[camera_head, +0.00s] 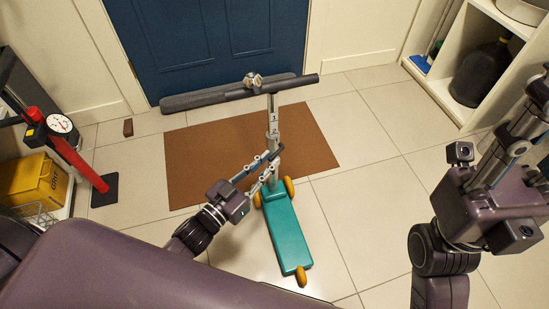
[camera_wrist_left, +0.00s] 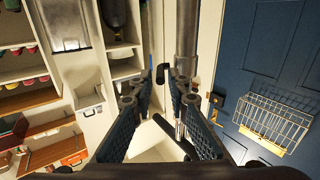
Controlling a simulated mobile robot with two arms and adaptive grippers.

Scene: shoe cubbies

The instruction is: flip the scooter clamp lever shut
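The scooter stands upright with a teal deck (camera_head: 287,238), yellow wheels, a silver stem (camera_head: 273,120) marked 1 and 2, and a dark handlebar. My left gripper (camera_head: 275,162) is beside the lower stem, its fingers reaching toward it. In the left wrist view its fingers (camera_wrist_left: 160,85) are apart with a gap between them, and the stem (camera_wrist_left: 186,35) rises just beyond the right finger. A dark piece shows between the fingers, but I cannot tell whether it is the clamp lever. My right gripper (camera_head: 525,115) is far right, away from the scooter; its fingertips are unclear.
A brown mat (camera_head: 205,160) lies under the scooter before a blue door (camera_head: 205,45). A red floor pump (camera_head: 68,150) and a yellow box (camera_head: 32,182) stand at the left. White cubbies (camera_head: 468,60) holding a dark jug stand at the right. Tile floor right of the scooter is clear.

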